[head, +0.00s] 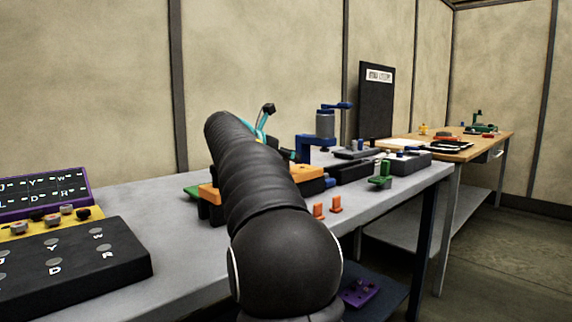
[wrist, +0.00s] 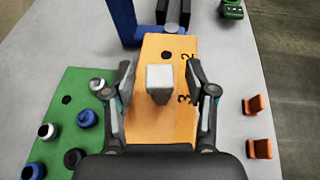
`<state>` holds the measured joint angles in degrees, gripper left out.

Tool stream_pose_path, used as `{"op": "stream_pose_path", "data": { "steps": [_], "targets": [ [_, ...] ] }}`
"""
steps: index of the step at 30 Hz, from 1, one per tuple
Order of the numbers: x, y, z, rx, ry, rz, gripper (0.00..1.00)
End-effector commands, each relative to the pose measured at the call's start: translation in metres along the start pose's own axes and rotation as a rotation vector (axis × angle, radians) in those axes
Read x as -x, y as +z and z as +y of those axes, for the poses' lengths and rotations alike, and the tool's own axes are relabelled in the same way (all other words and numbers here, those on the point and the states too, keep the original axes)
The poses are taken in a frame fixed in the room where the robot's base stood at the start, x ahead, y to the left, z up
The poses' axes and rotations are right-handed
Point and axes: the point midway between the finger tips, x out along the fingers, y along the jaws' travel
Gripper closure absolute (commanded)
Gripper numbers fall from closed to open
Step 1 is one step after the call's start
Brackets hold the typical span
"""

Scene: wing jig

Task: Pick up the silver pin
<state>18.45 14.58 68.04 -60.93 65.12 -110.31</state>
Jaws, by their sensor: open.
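In the wrist view, the silver pin (wrist: 160,78), a pale grey piece with a square top, stands up from an orange block (wrist: 180,120). My gripper (wrist: 162,92) is open above the block, with one finger on each side of the pin. Gaps show between the pin and both fingers, so it is not gripped. In the head view my arm hides the pin and most of the orange block (head: 306,173).
A green plate (wrist: 68,108) with several round white, blue and black pegs lies left of the block. Two orange clips (wrist: 257,126) stand to the right, near the table edge. A blue fixture (wrist: 125,22) stands just beyond the block, with a green piece (wrist: 232,10) farther right.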

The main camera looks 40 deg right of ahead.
Motion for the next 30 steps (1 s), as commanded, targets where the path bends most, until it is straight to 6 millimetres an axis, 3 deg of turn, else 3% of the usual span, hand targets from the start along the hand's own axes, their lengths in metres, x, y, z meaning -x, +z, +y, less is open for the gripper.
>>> {"op": "stream_pose_path", "data": {
  "steps": [8, 12, 15, 25, 30],
  "targets": [
    [-0.004, 0.000, 0.000, -0.001, 0.002, 0.000, 0.46],
    [-0.004, 0.000, 0.000, -0.001, 0.002, 0.000, 0.81],
    [-0.004, 0.000, 0.000, -0.001, 0.002, 0.000, 1.00],
    [-0.003, 0.002, 0.000, -0.001, 0.002, -0.001, 1.00],
    [0.001, 0.011, 0.000, -0.004, 0.002, -0.001, 1.00]
  ]
}}
